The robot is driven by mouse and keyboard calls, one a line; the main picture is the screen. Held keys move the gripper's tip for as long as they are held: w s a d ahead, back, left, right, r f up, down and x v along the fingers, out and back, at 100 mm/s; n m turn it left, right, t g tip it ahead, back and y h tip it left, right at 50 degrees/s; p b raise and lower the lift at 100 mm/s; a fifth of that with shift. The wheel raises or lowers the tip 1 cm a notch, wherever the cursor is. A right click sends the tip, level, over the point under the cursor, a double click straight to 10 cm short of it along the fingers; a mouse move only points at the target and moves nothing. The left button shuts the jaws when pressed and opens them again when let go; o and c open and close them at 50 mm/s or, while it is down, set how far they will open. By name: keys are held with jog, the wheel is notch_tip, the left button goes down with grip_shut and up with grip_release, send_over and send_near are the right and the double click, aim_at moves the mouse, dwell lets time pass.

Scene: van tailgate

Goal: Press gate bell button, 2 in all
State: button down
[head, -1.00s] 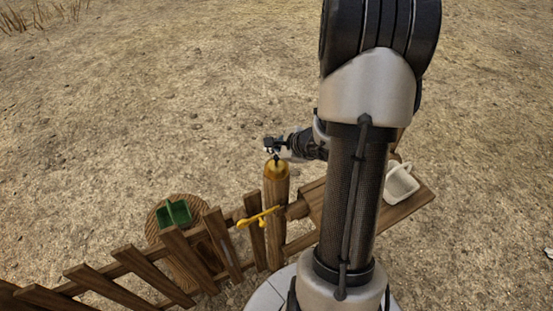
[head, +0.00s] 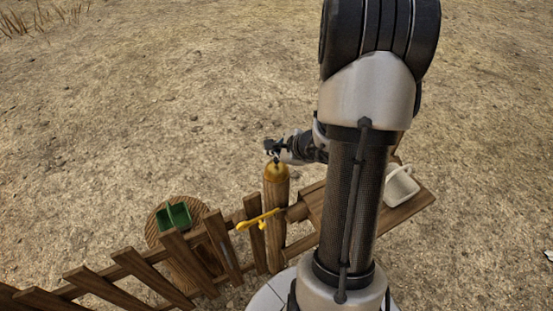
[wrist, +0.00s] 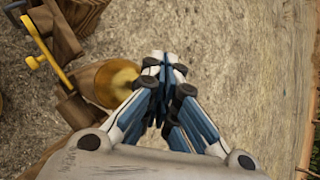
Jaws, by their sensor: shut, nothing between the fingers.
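A brass-coloured round cap, which looks like the bell button (head: 276,171), sits on top of an upright wooden post (head: 276,215) at the gate. It also shows in the wrist view (wrist: 115,82), just left of my fingertips. My gripper (head: 276,160) is shut and empty and points down at the cap's far edge. In the wrist view my gripper (wrist: 166,62) partly covers the cap's right side. I cannot tell whether the fingertips touch the cap.
A yellow latch (head: 258,219) is on the gate beside the post. A leaning picket fence (head: 135,265) runs left. A green container (head: 175,216) stands on a round wooden top (head: 160,240). A white basket (head: 401,185) rests on a wooden shelf (head: 415,203). Bare ground lies beyond.

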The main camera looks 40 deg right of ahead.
aim_at(274, 162)
jog(key=shift+f+b, duration=0.15)
jog(key=shift+b, duration=0.15)
jog(key=shift+f+b, duration=0.3)
jog(key=shift+b, duration=0.2)
jog(key=shift+f+b, duration=0.55)
jog(key=shift+b, duration=0.2)
dwell(0.7)
jog(key=shift+r, duration=0.1)
jog(key=shift+r+p, duration=0.65)
jog(key=shift+r, duration=0.25)
jog(key=shift+r, duration=0.1)
jog(key=shift+r+p, duration=1.7)
jog(key=shift+r, duration=0.7)
